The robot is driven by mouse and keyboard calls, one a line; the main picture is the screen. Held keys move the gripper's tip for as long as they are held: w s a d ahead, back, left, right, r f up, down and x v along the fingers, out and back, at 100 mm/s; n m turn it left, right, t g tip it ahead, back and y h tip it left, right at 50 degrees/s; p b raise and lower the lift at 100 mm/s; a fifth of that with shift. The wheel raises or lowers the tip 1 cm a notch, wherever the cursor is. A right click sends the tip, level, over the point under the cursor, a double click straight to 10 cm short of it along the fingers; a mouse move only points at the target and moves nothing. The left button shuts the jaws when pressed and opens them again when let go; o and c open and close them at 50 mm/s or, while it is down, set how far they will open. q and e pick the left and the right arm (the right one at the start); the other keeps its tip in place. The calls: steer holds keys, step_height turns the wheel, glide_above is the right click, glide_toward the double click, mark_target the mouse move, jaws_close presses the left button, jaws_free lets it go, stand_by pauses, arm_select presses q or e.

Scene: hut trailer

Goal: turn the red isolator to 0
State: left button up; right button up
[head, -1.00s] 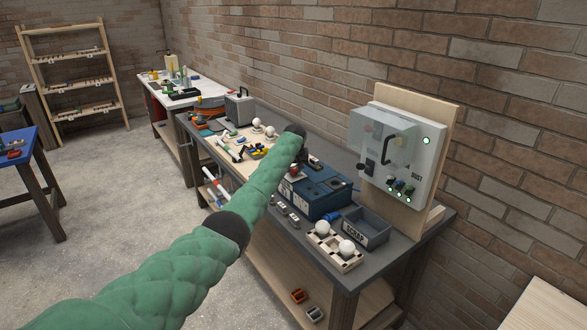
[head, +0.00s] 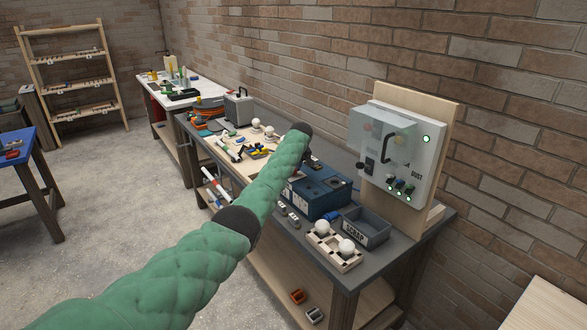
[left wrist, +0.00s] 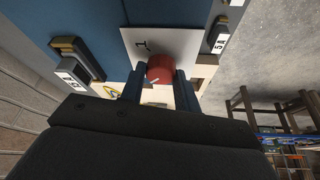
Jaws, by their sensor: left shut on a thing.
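The red isolator (left wrist: 160,68) is a round red knob with a small pale mark, standing on a white plate (left wrist: 180,42). The plate carries a printed character that looks like a 1; I cannot make out a 0. In the left wrist view my left gripper (left wrist: 160,84) has a dark finger on each side of the knob and is shut on it. In the head view the blue box (head: 328,197) sits on the grey bench, and my green left arm hides the knob and most of the gripper. My right gripper is not in view.
A grey scrap bin (head: 365,231) and a wooden holder with white balls (head: 334,247) stand right of the blue box. A control box (head: 393,150) is on a wooden board behind. Labelled parts (left wrist: 75,71) flank the plate in the wrist view.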

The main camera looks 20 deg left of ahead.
arm_select(q)
steer(key=shift+r, duration=0.1)
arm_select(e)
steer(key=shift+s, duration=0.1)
arm_select(q)
steer(key=o, duration=1)
steer(key=shift+c, duration=0.2)
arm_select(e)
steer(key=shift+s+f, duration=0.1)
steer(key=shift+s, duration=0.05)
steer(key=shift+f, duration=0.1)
arm_select(q)
steer(key=shift+d+r, duration=0.1)
steer(key=shift+r, duration=0.05)
steer(key=b+v, duration=0.2)
steer(key=v, duration=0.3)
steer(key=shift+s+d+r+b, duration=0.1)
steer(key=shift+s+r+b, duration=0.05)
steer(key=shift+r+b, duration=0.2)
steer(key=shift+v, duration=0.8)
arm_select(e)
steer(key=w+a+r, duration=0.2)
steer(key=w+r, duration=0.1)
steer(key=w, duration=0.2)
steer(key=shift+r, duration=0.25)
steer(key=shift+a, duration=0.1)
